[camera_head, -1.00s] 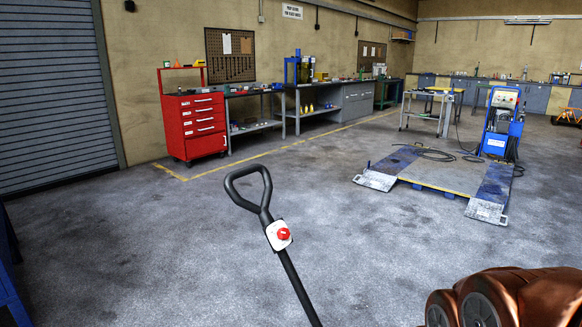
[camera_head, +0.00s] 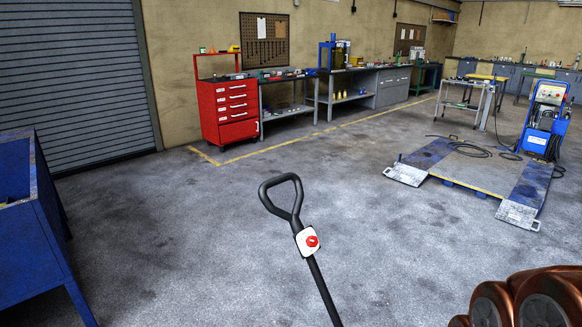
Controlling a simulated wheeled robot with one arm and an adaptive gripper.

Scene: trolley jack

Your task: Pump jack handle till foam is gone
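The jack handle (camera_head: 320,284) rises from the bottom edge of the picture and leans to the left. It has a black loop grip (camera_head: 283,197) at its top and a white plate with a red knob (camera_head: 312,241) below the grip. Nothing holds the grip. The lower end of the handle and the jack body are out of view. No foam can be made out. My gripper is not in view; copper-coloured rounded parts, seemingly of my arm, fill the bottom right corner.
A blue metal bench (camera_head: 42,225) stands at the left edge. A red tool cabinet (camera_head: 228,112) and workbenches line the back wall. A low lift platform (camera_head: 470,173) with a blue power unit (camera_head: 545,122) lies at right. The grey floor around the handle is open.

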